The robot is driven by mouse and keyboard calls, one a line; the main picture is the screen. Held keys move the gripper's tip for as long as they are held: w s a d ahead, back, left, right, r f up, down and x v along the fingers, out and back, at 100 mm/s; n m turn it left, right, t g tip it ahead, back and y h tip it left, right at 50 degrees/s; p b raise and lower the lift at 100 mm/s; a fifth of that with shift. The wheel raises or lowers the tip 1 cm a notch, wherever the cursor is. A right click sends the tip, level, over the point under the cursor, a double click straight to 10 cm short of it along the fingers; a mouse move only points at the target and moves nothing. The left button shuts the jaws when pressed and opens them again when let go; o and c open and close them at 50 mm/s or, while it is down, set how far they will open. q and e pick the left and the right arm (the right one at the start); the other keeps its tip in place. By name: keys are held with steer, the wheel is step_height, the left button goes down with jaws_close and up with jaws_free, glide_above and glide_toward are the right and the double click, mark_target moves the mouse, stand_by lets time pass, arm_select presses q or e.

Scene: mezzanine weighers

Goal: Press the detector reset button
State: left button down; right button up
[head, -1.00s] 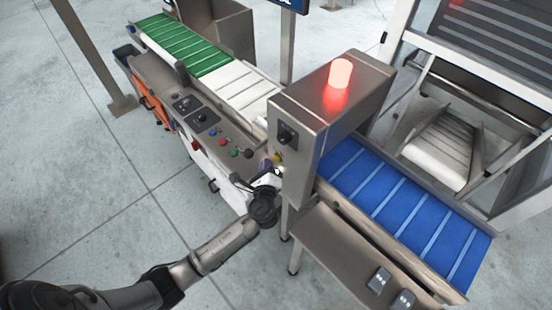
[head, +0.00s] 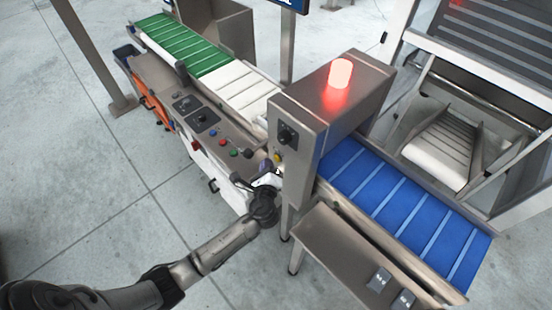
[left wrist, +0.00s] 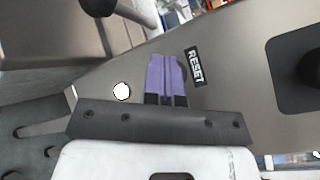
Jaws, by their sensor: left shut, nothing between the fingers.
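The detector (head: 325,115) is a steel box over the conveyor, with a lit red lamp (head: 340,73) on top. A small yellow part (head: 277,157) shows low on its near side face, below a black knob (head: 287,134). In the left wrist view a black RESET label (left wrist: 194,66) is on the grey metal face. No reset button can be clearly made out beside the label; my fingers may hide it. My left gripper (left wrist: 166,65) has purple fingers, shut and empty, pointing at the face just left of the label. In the head view it (head: 266,168) is close beside the detector; contact cannot be told.
A control panel (head: 226,141) with coloured buttons lies left of the detector. A blue belt (head: 400,205) runs out to the right, with a steel shelf (head: 340,255) below it. A green belt (head: 185,45) is at the back left. Open floor lies at the left.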

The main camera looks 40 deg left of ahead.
arm_select(q)
steer(key=shift+w, duration=0.15)
steer(key=shift+w+d, duration=0.1)
steer(key=shift+w, duration=0.15)
steer(key=shift+w, duration=0.1)
stand_by(0.4)
steer(key=shift+w, duration=0.3)
stand_by(0.3)
steer(key=shift+s, duration=0.15)
steer(key=shift+s+p, duration=0.45)
steer(key=shift+s, duration=0.25)
